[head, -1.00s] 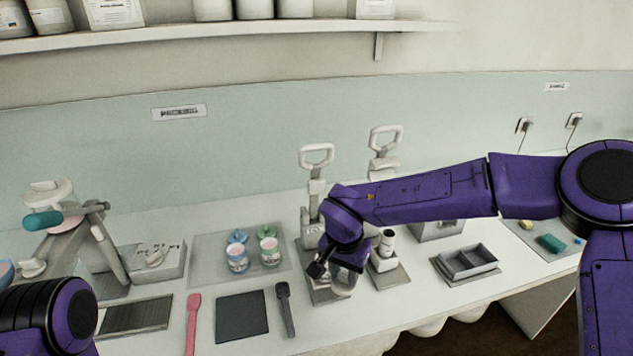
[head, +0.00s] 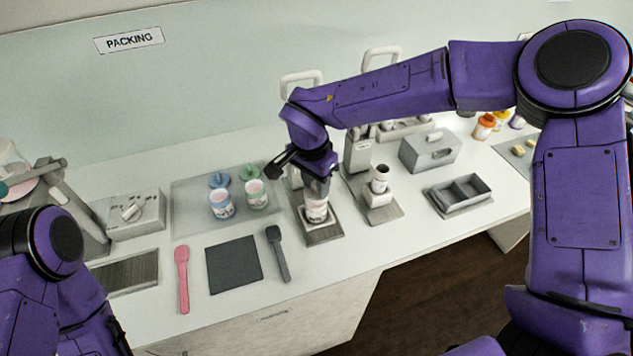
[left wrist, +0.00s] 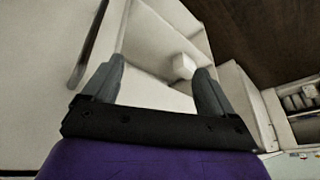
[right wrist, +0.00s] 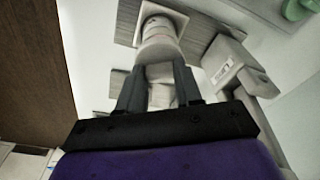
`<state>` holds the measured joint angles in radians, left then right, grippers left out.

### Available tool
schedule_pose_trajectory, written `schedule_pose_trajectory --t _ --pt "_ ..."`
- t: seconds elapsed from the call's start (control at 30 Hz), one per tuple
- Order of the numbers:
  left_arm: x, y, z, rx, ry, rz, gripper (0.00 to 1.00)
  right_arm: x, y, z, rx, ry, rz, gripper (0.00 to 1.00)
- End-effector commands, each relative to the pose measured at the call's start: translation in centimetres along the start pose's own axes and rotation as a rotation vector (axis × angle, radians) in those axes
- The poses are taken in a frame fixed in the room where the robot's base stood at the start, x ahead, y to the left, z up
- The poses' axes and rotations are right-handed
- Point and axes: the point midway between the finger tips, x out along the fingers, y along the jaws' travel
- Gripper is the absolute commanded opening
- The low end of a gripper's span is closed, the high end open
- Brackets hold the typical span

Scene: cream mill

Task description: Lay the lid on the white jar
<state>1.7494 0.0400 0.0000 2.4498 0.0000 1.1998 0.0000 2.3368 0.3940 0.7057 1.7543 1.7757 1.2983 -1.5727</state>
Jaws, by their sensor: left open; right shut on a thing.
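The white jar (head: 316,210) with a printed label stands upright on the plate of a press stand (head: 324,234). It also shows at the top of the right wrist view (right wrist: 158,22). My right gripper (head: 317,172) is directly above it, pointing down. In the right wrist view my right gripper (right wrist: 160,72) is shut on the pale lid (right wrist: 158,50), which lines up over the jar. Whether lid and jar touch, I cannot tell. My left gripper (left wrist: 160,80) is open and empty, away from the jar; its fingers are unclear in the head view.
A second press (head: 379,190) stands close right. A grey divided tray (head: 459,194) lies farther right.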

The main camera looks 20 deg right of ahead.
Motion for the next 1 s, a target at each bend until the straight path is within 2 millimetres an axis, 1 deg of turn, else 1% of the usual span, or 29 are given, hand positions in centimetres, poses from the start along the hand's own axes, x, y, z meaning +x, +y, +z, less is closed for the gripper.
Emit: schedule_pose_trajectory --t 0.03,0.13,0.47,0.77,1.0 --pt "0.8 0.1 0.3 0.000 0.001 0.000 0.86 0.8 -0.1 0.1 -0.002 0.001 0.000 0.06" --pt "1.0 0.1 0.4 0.000 0.001 0.000 0.86 0.9 -0.1 0.1 -0.003 0.001 -0.001 0.06" --pt "0.7 0.1 0.3 0.000 0.000 0.000 0.86 0.7 -0.1 0.1 -0.002 0.000 -0.001 0.06" --pt "-0.2 0.0 -0.1 0.000 0.001 0.000 0.86 0.7 -0.4 0.0 -0.002 0.000 -0.001 0.06" --pt "-0.1 0.0 -0.1 0.000 0.000 0.000 0.86 0.9 -0.4 0.0 -0.002 0.000 -0.002 0.06"
